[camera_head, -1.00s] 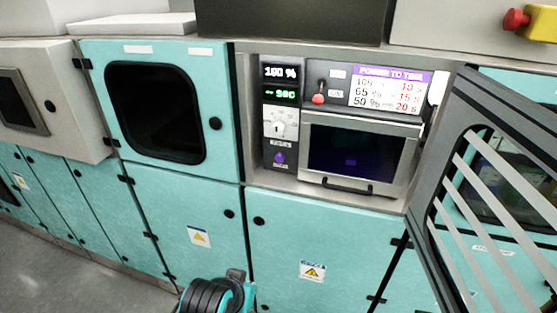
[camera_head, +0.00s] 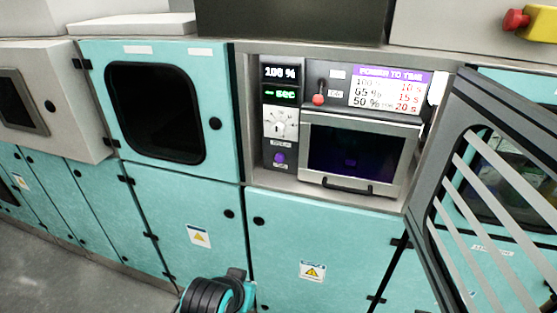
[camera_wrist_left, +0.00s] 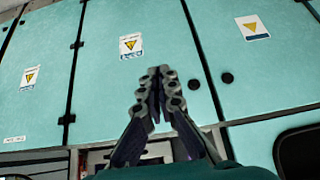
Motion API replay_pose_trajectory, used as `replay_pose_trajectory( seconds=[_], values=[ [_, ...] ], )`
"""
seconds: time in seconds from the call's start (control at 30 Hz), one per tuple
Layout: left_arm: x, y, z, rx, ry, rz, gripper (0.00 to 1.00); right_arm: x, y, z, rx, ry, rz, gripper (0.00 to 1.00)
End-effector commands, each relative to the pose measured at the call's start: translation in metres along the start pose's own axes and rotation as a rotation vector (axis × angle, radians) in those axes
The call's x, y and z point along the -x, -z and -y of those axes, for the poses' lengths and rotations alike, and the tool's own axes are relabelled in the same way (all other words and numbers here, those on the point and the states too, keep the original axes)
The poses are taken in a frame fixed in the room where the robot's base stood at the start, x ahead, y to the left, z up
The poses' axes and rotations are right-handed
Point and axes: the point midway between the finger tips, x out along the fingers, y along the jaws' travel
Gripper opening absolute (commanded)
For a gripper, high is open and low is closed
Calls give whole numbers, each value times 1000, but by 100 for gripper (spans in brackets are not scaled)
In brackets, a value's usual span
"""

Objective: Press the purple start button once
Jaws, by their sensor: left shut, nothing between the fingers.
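The purple start button (camera_head: 280,158) is at the bottom of the narrow dark control panel in the head view, below the white dial (camera_head: 279,123). Above the dial are a green-lit display (camera_head: 280,94) and a white "100 %" display (camera_head: 281,73). My left arm shows at the bottom of the head view, below and left of the button, with its fingers not visible there. My left gripper (camera_wrist_left: 160,76) is shut and empty in the left wrist view, in front of teal cabinet doors. My right gripper is not in view.
A module with a dark window (camera_head: 355,150) and front handle sits right of the panel. A red-tipped lever (camera_head: 318,98) is above it. An open slatted door (camera_head: 480,190) stands at the right. Teal cabinet doors (camera_head: 310,240) lie below. The space before the button looks clear.

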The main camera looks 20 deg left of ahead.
Motion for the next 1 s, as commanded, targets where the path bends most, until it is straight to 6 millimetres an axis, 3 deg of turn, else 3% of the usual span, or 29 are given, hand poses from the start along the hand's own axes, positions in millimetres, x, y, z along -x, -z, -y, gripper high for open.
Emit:
replay_pose_trajectory(
  seconds=[0.17,0.6,0.8,1.0],
  values=[
    [1,32,12,-131,67,-13,0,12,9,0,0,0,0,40],
    [-24,170,47,-788,403,-46,0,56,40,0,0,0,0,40],
    [-41,224,45,-1084,563,-44,0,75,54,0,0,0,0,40],
    [-55,257,37,-1304,691,-33,0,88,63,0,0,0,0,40]
  ],
)
